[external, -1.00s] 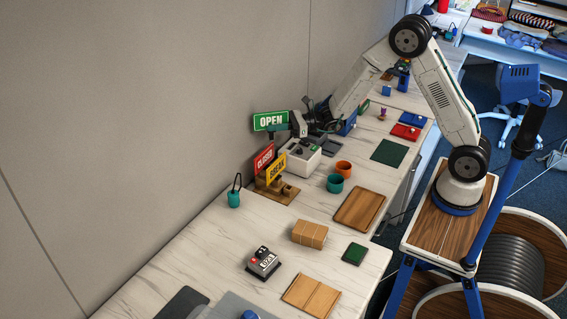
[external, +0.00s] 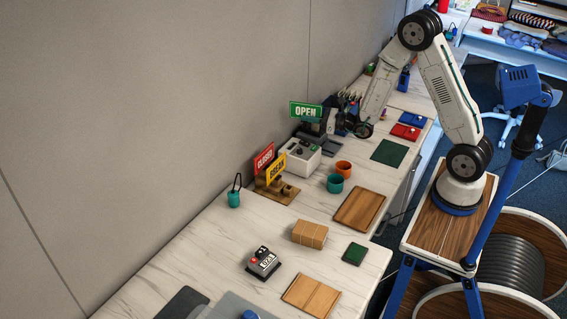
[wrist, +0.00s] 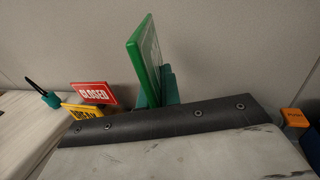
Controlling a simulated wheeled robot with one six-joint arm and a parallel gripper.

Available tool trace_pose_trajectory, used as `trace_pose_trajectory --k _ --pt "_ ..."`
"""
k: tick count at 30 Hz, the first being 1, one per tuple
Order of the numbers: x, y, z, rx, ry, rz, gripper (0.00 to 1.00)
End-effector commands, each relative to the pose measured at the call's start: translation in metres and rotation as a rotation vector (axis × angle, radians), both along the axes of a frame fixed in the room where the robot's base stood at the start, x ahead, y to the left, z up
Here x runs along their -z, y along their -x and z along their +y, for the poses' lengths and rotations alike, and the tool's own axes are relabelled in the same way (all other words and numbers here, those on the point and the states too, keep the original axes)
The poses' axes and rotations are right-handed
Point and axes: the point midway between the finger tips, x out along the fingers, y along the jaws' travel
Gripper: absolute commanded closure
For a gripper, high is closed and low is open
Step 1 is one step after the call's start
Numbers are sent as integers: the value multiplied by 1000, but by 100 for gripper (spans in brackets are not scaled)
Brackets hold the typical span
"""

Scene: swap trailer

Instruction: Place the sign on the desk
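The green OPEN sign (external: 306,110) stands upright beside the wall, above and behind a grey machine on the desk (external: 225,245). In the wrist view, the sign (wrist: 148,55) is seen nearly edge-on, with a teal piece (wrist: 170,88) against its lower part. My gripper (external: 345,113) is just right of the sign in the external view. Its fingertips are too small and dark there to make out, and I cannot tell whether they touch the sign. A red CLOSED sign (external: 264,158) and a yellow BREAK sign (external: 276,169) stand in a wooden holder (external: 279,193).
The grey machine (external: 302,153) sits below the OPEN sign. Teal (external: 335,183) and orange (external: 344,168) cups, a brown tray (external: 358,208) and a cardboard box (external: 310,234) occupy the desk. A bolted dark strip (wrist: 165,118) crosses the wrist view.

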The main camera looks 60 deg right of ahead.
Motion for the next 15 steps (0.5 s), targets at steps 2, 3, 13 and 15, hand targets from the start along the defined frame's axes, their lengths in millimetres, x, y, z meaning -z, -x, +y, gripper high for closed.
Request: trace_pose_trajectory --k 2,3,13,15 --pt "0 0 0 0 0 0 100" --pt "0 0 0 -1 0 0 100" --pt "-38 -8 77 -265 3 -6 100" --pt "-48 -13 114 -373 4 -6 100"
